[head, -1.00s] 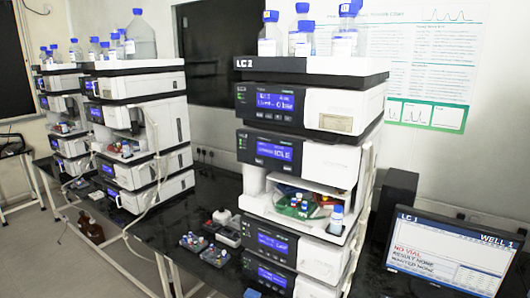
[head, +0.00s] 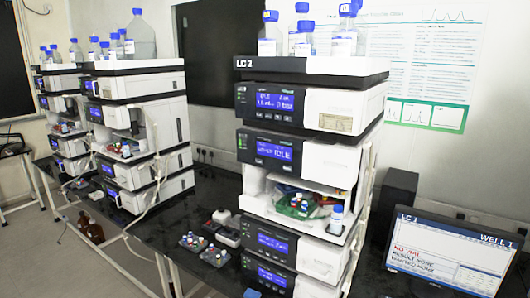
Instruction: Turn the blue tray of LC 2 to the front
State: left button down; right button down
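The near stack of white and grey modules (head: 322,160) has a top label that seems to read LC 2. In its open bay sits a round tray with a green part (head: 292,211) at the front. Small vials with red, blue and white caps (head: 299,200) stand on it. A blue part of the tray cannot be clearly told from the blue caps; the back of the tray is hidden in the bay. A blue-capped bottle (head: 336,218) stands at the bay's right front corner. Neither of my grippers is in view.
Two more stacks (head: 138,130) stand at the left. Small racks of vials (head: 193,242) and a white container (head: 222,216) lie on the dark bench left of the near stack. A monitor (head: 450,250) labelled LC 1 stands at the right. Bottles (head: 269,38) top the stacks.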

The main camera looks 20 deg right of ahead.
aim_at(259, 161)
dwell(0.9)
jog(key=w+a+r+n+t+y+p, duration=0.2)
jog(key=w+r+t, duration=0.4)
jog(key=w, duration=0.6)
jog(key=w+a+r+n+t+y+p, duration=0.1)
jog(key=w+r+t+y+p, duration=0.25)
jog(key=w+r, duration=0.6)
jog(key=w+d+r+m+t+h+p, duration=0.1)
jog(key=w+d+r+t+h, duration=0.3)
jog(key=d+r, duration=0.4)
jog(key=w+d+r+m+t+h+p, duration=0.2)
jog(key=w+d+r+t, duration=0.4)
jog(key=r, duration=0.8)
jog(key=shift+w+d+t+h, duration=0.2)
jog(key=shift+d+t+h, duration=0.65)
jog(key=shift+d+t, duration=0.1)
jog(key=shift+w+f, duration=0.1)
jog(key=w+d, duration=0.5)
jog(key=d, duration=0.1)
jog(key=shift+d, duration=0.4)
